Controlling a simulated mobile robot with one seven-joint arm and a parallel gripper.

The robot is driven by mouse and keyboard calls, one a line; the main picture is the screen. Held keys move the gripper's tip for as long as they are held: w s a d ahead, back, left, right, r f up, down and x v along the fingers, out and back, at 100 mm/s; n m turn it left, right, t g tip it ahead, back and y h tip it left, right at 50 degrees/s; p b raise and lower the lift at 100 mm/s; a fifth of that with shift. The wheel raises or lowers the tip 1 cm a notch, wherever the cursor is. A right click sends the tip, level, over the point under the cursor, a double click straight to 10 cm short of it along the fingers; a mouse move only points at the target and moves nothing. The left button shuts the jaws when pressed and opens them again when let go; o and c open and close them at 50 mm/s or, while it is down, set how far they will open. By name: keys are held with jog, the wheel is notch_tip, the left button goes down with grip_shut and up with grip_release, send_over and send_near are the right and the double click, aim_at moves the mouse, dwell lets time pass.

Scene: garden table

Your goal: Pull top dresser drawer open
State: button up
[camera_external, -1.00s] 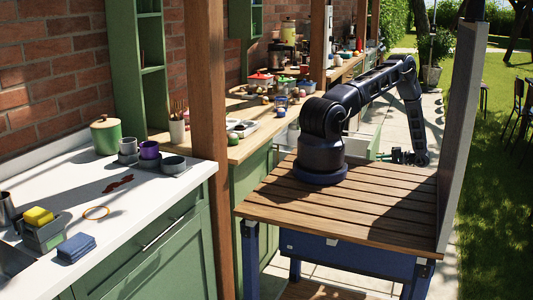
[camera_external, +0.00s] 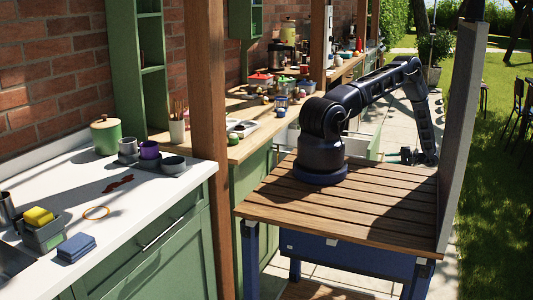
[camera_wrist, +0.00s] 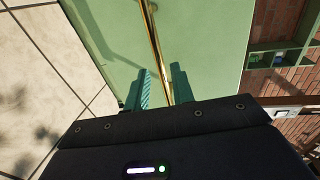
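The green drawer front (camera_external: 375,143) shows past my arm in the external view. The drawer seems to stand out from the counter, with a pale inside (camera_external: 363,133) partly hidden by my arm. In the wrist view a pale green front (camera_wrist: 205,40) fills the middle, with a long brass handle (camera_wrist: 155,42) running across it. My gripper (camera_wrist: 160,70) has its two teal fingers apart, and the handle lies in line with the gap between them, beyond the tips. I see no contact. In the external view my gripper (camera_external: 398,156) is right of the drawer front, apart from it.
My arm stands on a slatted wooden table (camera_external: 290,195). A grey upright panel (camera_external: 460,130) is close to the right of my wrist. The wooden counter (camera_external: 255,145) carries bowls and jars. Paving (camera_wrist: 45,80) lies beside the green front.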

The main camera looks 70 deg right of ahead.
jog(key=s+r, duration=0.1)
jog(key=s, duration=0.5)
jog(key=shift+r, duration=0.1)
dwell(0.4)
